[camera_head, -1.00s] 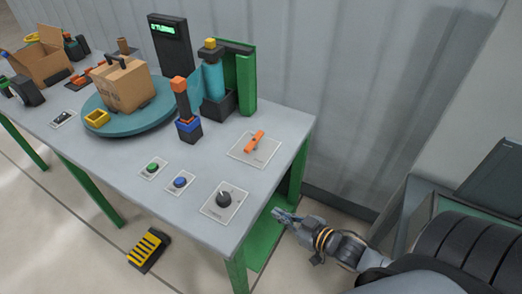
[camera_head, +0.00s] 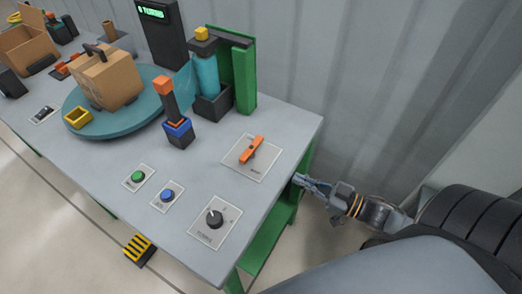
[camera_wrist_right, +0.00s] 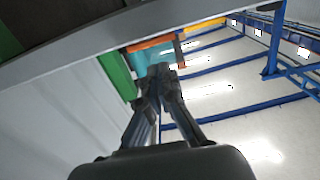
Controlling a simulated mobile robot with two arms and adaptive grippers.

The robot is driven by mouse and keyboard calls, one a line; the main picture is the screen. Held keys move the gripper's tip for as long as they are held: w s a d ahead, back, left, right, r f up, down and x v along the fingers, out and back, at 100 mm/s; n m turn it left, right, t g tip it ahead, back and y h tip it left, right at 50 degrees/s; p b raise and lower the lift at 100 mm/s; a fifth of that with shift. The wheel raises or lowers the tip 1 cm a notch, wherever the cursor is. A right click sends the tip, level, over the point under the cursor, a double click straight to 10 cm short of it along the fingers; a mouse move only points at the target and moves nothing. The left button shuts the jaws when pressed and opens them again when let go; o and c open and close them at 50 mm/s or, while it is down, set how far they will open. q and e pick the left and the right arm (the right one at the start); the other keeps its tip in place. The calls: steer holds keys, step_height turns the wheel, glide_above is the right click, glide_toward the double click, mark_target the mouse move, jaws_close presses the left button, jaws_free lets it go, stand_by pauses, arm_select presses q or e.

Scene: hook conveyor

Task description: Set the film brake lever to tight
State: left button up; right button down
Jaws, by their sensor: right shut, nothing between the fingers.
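The film brake lever (camera_head: 257,144) is the orange bar on a pale square plate (camera_head: 236,163) near the table's right edge. It lies slanted across the plate; the plate's lettering is too small to read. My right gripper (camera_head: 298,179) is shut and empty, just off the table's right edge, to the right of and below the lever in the picture, apart from it. In the right wrist view its closed fingers (camera_wrist_right: 160,75) point up toward an orange bar (camera_wrist_right: 150,43) beyond the table edge. My left gripper is not in view.
On the table (camera_head: 110,205) are a black knob (camera_head: 214,219), a green button (camera_head: 138,177) and a blue button (camera_head: 168,194). Behind the lever stands a film roll (camera_head: 207,75) with a green post. A turntable (camera_head: 130,122) bears a carton (camera_head: 108,80). A corrugated wall is behind.

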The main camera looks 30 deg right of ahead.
steer(key=p, duration=0.2)
glide_toward(249, 157)
steer(key=shift+w+a, duration=0.15)
steer(key=shift+w, duration=0.45)
steer(key=p+x, duration=0.1)
steer(key=x, duration=0.3)
steer(key=shift+w+f, duration=0.1)
steer(key=shift+w+a, duration=0.4)
steer(key=shift+w, duration=0.15)
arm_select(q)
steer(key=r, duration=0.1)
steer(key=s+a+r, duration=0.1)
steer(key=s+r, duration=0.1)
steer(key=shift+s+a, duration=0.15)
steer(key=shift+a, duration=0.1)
arm_select(e)
steer(key=shift+w+a+f, duration=0.1)
steer(key=shift+f, duration=0.05)
